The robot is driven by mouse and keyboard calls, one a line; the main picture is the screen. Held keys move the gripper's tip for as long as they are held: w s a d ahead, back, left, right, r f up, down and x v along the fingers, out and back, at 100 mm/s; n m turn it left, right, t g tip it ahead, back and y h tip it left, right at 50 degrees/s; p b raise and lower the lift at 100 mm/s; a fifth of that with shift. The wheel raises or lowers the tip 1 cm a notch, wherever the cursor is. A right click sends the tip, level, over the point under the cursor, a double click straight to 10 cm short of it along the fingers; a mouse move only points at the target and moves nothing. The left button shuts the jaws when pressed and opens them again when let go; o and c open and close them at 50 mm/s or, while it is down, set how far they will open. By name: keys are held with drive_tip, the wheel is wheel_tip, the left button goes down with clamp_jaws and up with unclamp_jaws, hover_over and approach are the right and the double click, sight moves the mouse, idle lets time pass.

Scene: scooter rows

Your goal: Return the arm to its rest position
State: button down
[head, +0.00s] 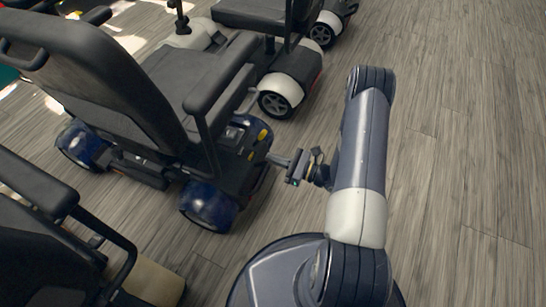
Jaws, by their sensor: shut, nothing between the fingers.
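My gripper (279,160) is at the end of my arm, pointing left toward the rear side of a blue scooter (210,203) with a black seat (184,82). It looks shut, with nothing seen between the fingers. Its tip appears close to the scooter's rear edge, near a yellow oval mark (263,135). I cannot tell from this view whether it touches the scooter. My arm is bent, rising from my base at the bottom and folding back down to the gripper.
A white-trimmed scooter (285,88) stands behind the blue one, with another at the top edge. A beige scooter (152,280) with black armrests is at the lower left. The wooden floor (455,150) on the right is clear.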

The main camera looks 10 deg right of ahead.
idle(0.3)
drive_tip(key=w+a+f+t+y+b, duration=0.1)
drive_tip(key=w+a+f+y+b, duration=0.1)
drive_tip(key=w+a, duration=0.4)
drive_tip(key=shift+w+a+f+b, duration=0.35)
drive_tip(key=shift+a+f, duration=0.35)
drive_tip(key=shift+a, duration=1.15)
drive_tip(key=shift+r, duration=0.1)
